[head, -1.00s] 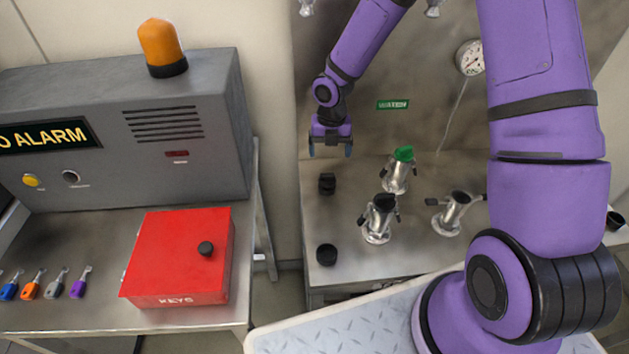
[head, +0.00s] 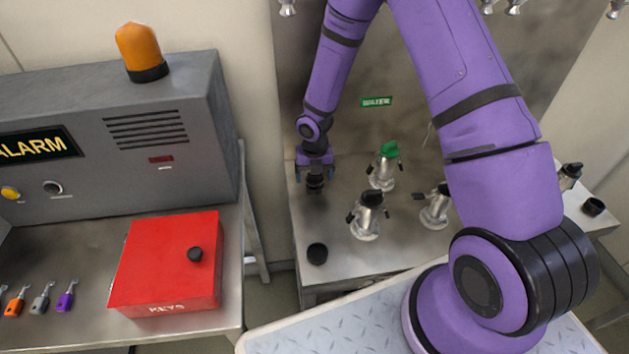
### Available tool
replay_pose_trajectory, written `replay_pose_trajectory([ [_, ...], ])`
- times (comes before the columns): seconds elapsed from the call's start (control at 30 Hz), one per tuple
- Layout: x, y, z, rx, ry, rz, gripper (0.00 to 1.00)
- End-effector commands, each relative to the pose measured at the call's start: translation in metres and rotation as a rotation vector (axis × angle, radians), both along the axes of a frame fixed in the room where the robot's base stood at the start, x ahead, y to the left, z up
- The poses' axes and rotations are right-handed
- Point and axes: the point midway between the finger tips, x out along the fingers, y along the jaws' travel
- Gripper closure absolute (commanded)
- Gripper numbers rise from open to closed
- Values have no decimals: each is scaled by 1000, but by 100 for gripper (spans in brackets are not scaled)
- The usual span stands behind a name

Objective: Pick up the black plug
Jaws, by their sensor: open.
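A small black plug (head: 315,185) stands on the left part of the steel bench, near its back. My gripper (head: 315,175) points down right at the plug's top, with its fingers open around or just above it. The fingers hide the upper part of the plug, and I cannot tell whether they touch it. A second black round piece (head: 317,254), low and cap-like, sits near the bench's front left corner.
Metal fittings stand right of my gripper: one with a green top (head: 384,166), one with a black top (head: 367,216), and another (head: 436,207) partly behind my arm. A red key box (head: 167,262) and grey alarm cabinet (head: 120,140) occupy the left table.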

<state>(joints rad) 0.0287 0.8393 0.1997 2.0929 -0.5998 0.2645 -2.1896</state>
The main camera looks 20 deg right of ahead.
Motion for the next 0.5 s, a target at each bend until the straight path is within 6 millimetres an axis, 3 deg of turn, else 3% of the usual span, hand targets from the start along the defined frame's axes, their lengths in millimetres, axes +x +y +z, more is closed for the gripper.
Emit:
replay_pose_trajectory([
  [0.3, 0, 0, -6, 0, -1, 0, 13],
  [0.37, 0, 0, -6, 0, -1, 0, 25],
  [0.5, 0, 0, -6, 0, -1, -1, 57],
])
